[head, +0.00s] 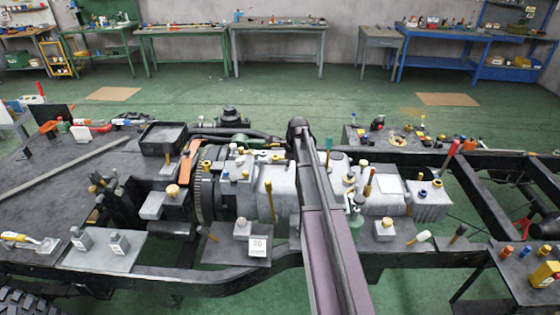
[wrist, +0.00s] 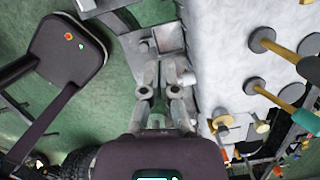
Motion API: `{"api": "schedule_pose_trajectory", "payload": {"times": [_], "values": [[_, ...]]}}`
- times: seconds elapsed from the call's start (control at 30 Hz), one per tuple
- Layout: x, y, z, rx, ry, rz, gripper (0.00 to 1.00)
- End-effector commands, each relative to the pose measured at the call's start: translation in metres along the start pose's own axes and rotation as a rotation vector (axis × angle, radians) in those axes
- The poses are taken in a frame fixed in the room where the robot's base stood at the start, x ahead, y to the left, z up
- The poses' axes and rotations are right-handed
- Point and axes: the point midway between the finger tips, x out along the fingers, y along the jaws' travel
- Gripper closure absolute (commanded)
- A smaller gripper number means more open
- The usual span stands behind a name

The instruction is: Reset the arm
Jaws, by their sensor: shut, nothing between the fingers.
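My arm (head: 325,220) reaches from the bottom of the head view up over the middle of the chassis frame (head: 240,275). My gripper (wrist: 161,75) shows in the wrist view, with its metal fingers together and nothing between them. In the wrist view it is above green floor (wrist: 110,100), beside a large pale grey block (wrist: 225,60). The fingers overlap a small grey square part in the picture; I cannot tell whether they touch it. In the head view my gripper cannot be made out.
Grey housings (head: 285,192), a dark gear ring (head: 203,195) and several upright, coloured-handled tools crowd the chassis around my arm. A dark open box (head: 163,137) stands left of the gear. Workbenches (head: 278,28) line the back wall. The green floor (head: 250,85) between is mostly clear.

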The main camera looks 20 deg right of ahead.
Motion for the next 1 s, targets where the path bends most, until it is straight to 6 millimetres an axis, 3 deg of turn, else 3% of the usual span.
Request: {"api": "schedule_pose_trajectory", "payload": {"times": [0.27,0.47,0.67,1.0], "values": [[0.001,0.002,0.001,-0.010,0.001,0.001,1.00],[0.004,0.023,0.008,-0.128,0.011,0.006,1.00],[0.011,0.067,0.020,-0.398,0.033,0.020,1.00],[0.024,0.156,0.038,-0.988,0.071,0.064,1.00]]}}
